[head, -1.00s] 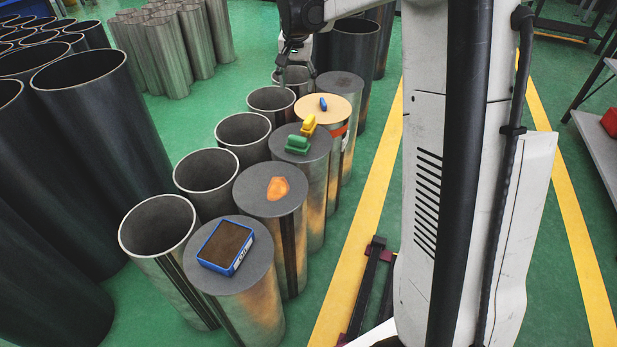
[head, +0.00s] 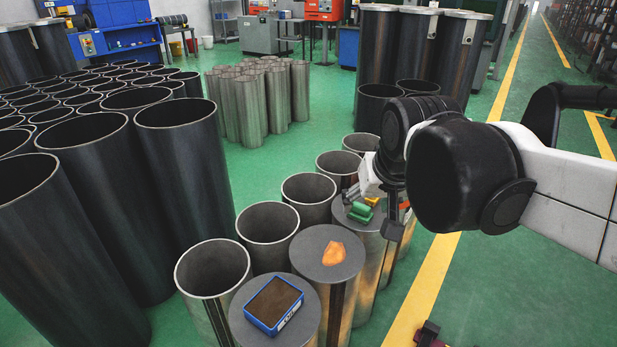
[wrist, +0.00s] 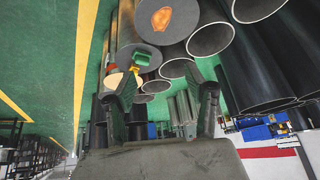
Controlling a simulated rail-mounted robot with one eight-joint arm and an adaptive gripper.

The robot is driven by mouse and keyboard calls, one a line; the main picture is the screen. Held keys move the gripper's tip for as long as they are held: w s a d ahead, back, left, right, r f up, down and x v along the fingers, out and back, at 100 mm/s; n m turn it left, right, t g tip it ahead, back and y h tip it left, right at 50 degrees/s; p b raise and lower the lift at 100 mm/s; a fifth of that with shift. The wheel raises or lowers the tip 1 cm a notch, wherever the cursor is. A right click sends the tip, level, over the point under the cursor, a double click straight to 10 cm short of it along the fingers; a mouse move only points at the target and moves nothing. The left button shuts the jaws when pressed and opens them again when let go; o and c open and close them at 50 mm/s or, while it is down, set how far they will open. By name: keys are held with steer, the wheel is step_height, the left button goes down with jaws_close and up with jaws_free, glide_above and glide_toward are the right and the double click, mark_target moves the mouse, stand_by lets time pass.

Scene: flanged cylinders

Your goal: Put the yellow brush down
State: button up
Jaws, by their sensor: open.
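The yellow brush is not clearly visible in the head view, where my arm covers the spot beyond the green brush (head: 360,211). The green brush lies on a grey-lidded cylinder. In the wrist view the green brush (wrist: 139,59) shows near my left finger, and a small yellow patch (wrist: 138,80), possibly the yellow brush, shows just below it. My gripper (wrist: 165,88) is open, with nothing seen between its fingers.
An orange piece (head: 334,253) lies on one grey lid, and a blue-rimmed block (head: 274,304) on the nearest lid. Open cylinders (head: 268,222) line the left side of the lidded row. Tall dark pipes stand further left.

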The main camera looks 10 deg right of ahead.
steer(key=s+a+f+n+t, duration=0.1)
steer(key=s+f, duration=0.3)
steer(key=s, duration=0.4)
steer(key=shift+s+a+f+n, duration=0.3)
steer(key=shift+a+f+n, duration=0.1)
steer(key=shift+a, duration=0.3)
steer(key=shift+r, duration=0.1)
step_height(320, 180, up, 9)
steer(key=p, duration=0.9)
steer(key=shift+r, duration=0.15)
steer(key=o, duration=0.7)
